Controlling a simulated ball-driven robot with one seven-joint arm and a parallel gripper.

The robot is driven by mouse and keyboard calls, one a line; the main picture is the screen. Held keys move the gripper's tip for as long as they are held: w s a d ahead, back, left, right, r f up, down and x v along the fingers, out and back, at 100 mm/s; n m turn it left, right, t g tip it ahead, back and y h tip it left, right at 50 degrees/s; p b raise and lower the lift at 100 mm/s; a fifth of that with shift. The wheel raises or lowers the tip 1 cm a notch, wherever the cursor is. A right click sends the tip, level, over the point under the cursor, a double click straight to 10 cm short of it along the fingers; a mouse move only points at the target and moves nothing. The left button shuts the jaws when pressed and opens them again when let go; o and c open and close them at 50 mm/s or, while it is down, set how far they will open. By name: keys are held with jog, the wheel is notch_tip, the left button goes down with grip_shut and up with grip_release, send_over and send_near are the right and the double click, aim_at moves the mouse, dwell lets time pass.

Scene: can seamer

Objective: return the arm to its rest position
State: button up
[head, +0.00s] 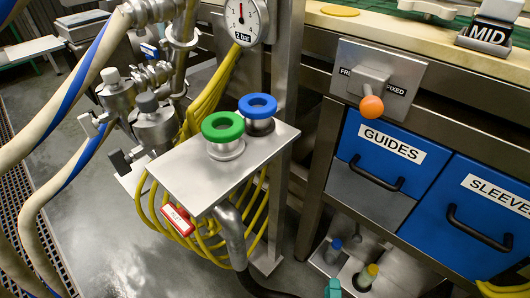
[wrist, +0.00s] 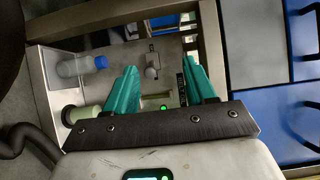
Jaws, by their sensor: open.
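My gripper (wrist: 162,68) shows in the wrist view with its two teal fingers well apart. It is open, and nothing is held between the fingers. The rest of my arm is hard to make out there.
Blue drawers, GUIDES (head: 378,160) and SLEEVES (head: 470,210), stand right. A stand with a green ring (head: 222,127) and blue ring (head: 258,106), yellow hoses and pipes crowd the left.

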jog(key=w+a+r+n+g+y+p, duration=0.1)
jog(key=a+r+n+g+y+p, duration=0.2)
jog(key=r+n+p, duration=0.4)
jog(key=a+r+n+g+y+p, duration=0.2)
jog(key=r+n+y+p, duration=0.4)
jog(key=r, duration=0.3)
jog(key=s+d+r+n+g+h+p, duration=0.2)
jog(key=s+d+r+g+p, duration=0.3)
jog(key=s+r+p, duration=0.3)
jog(key=s+d+r+n+g+h+p, duration=0.3)
jog(key=s+d+r+n+g+p, duration=0.2)
jog(key=r, duration=0.8)
jog(key=s+d+g+p, duration=0.1)
jog(key=s+d+p, duration=0.1)
jog(key=s+p, duration=0.1)
jog(key=shift+s+d+r+g+p, duration=0.15)
jog(key=shift+s+d+g+p, duration=0.15)
jog(key=shift+s+p, duration=0.15)
